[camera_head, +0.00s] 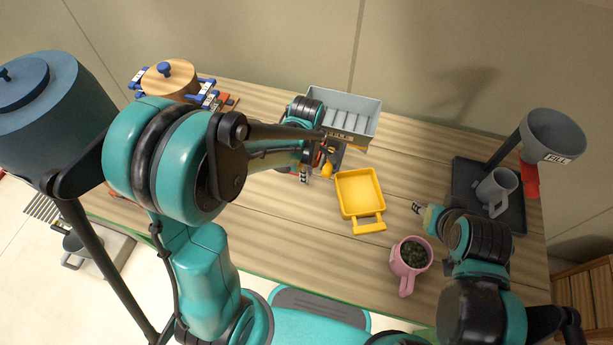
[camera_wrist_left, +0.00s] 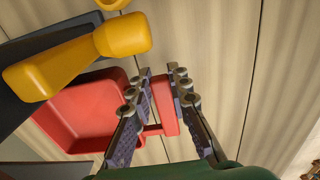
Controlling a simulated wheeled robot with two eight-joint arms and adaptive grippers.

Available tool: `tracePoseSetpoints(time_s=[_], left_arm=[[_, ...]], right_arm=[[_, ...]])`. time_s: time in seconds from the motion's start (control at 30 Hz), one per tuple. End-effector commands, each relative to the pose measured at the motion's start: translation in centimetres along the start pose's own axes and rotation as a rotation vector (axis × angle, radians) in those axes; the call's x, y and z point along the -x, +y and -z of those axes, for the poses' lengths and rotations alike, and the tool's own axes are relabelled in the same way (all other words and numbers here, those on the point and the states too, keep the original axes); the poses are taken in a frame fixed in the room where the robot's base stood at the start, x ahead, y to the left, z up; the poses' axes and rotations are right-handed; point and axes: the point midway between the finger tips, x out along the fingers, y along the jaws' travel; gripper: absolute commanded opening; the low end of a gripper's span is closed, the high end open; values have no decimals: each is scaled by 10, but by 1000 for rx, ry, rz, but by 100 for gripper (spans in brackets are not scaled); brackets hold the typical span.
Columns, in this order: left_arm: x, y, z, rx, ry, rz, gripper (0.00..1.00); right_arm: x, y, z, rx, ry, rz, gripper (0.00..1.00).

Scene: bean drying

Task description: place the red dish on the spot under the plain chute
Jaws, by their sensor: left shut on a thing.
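The red dish (camera_wrist_left: 80,112) shows in the left wrist view, with its handle (camera_wrist_left: 164,100) between the fingers of my left gripper (camera_wrist_left: 162,74). This gripper is shut on the handle. In the head view my left gripper (camera_head: 304,172) is at the front of a grey ribbed tray-like box (camera_head: 345,105), and my arm hides most of the dish. A yellow knobbed part (camera_wrist_left: 75,62) hangs over the dish's far side in the wrist view. I cannot tell which part is the plain chute, and its spot is hidden. My right gripper (camera_head: 418,208) is above the table; its jaws are too small to read.
A yellow dish (camera_head: 360,190) lies right of my left gripper. A pink mug (camera_head: 410,255) stands near the front edge. At right, a grey funnel marked FILL (camera_head: 553,135) rises over a dark tray (camera_head: 466,180) with a grey mug (camera_head: 495,190).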

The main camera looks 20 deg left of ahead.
Motion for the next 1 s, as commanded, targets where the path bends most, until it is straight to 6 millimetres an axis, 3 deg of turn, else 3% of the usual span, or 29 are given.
tracePoseSetpoints(time_s=[0.07, 0.43, 0.47, 0.53, 0.87, 1.0], left_arm=[[-14, 0, 0, 0, 0, 0, 0], [-17, 0, 0, 0, 0, 0, 0], [-17, 0, 0, 0, 0, 0, 20], [-16, 0, 0, 0, 0, 0, 38], [-14, 0, 0, 0, 0, 0, 38], [2, 0, 0, 0, 0, 0, 38]], right_arm=[[-7, 0, -5, 0, 0, 0, 40], [-8, 0, -6, 0, 0, 0, 40], [-8, 0, -6, 0, 0, 0, 40], [-7, 0, -5, 0, 0, 0, 40], [-6, 0, -4, 0, 0, 0, 40], [0, 0, 0, 0, 0, 0, 40]])
